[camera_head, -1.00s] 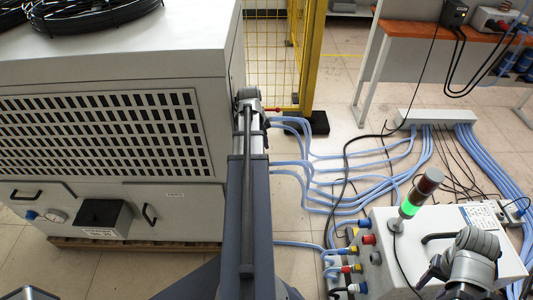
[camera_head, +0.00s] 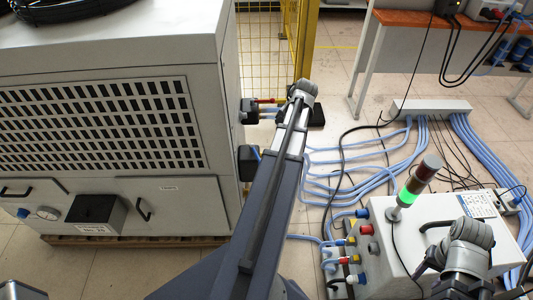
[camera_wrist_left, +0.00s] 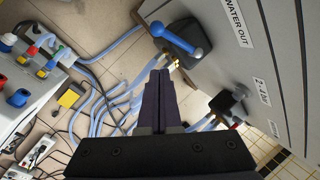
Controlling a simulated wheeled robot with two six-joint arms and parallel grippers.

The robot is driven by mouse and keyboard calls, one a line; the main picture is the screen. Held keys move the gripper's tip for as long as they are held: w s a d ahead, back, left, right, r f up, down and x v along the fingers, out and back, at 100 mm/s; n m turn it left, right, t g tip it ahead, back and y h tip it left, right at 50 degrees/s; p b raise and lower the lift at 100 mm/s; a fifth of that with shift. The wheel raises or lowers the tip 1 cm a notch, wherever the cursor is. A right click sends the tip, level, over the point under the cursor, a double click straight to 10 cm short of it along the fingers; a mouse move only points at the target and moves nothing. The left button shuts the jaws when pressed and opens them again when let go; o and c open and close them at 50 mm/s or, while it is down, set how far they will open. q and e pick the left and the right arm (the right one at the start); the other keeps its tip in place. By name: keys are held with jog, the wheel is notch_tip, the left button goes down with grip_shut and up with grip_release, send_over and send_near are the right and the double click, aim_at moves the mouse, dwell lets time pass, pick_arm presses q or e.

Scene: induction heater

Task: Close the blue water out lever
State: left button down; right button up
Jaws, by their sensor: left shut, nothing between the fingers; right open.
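The blue water out lever (camera_wrist_left: 178,41) is on a dark block on the side of the grey machine, near the "WATER OUT" label (camera_wrist_left: 237,22). In the head view, a bit of blue (camera_head: 257,152) shows at a dark block on the machine's right side. My left gripper (camera_wrist_left: 160,73) is shut and empty; in the wrist view its tips appear just below the lever, apart from it in the picture. Its fingers are hidden in the head view behind my left arm. My right gripper (camera_head: 427,283) is open and empty over the white control box at lower right.
A second dark fitting (camera_wrist_left: 228,103) with a red part sits farther along the machine side; the red lever (camera_head: 268,101) shows in the head view. Blue hoses (camera_head: 350,180) run over the floor between the machine and the white control box (camera_head: 400,235). A yellow fence (camera_head: 300,50) stands behind.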

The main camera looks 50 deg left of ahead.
aim_at(257, 156)
pick_arm(q)
jog(key=w+d+r+n+g+y+b, duration=0.1)
jog(key=w+d+n+y, duration=0.25)
jog(key=n, duration=0.85)
jog(key=s+a+f+b, duration=0.6)
jog(key=f+b, duration=0.3)
jog(key=shift+s+h, duration=0.35)
jog(key=shift+s, duration=0.05)
jog(key=shift+a, duration=0.1)
